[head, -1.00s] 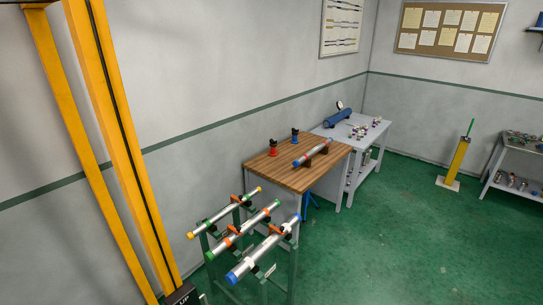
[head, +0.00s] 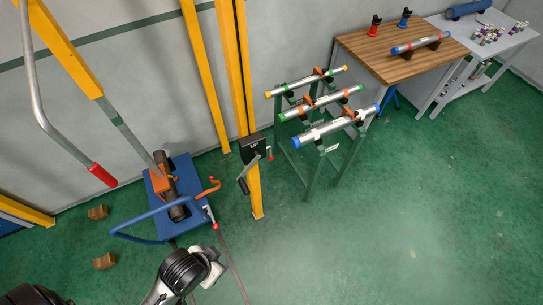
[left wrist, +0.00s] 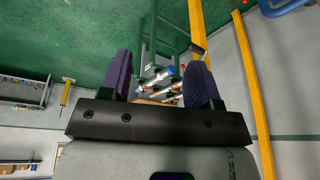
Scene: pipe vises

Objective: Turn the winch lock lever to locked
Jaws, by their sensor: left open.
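The winch (head: 253,147) is a black box marked "UP" on a yellow post in the head view. A dark crank handle (head: 244,185) hangs below it on the left. A small lever with a red tip (head: 270,153) sticks out at its right side and points down. My left gripper (left wrist: 161,62) is open and empty in the left wrist view, its two dark fingers wide apart. The winch is not clear in that view. In the head view one of my arms is at the bottom, well below the winch and apart from it. My right gripper is not seen.
A rack of several pipes (head: 309,139) stands right of the post. A blue cart (head: 165,176) with a dark pipe and an orange clamp stands at left. A large red-gripped bar (head: 102,174) hangs at left. The green floor in front of the winch is clear.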

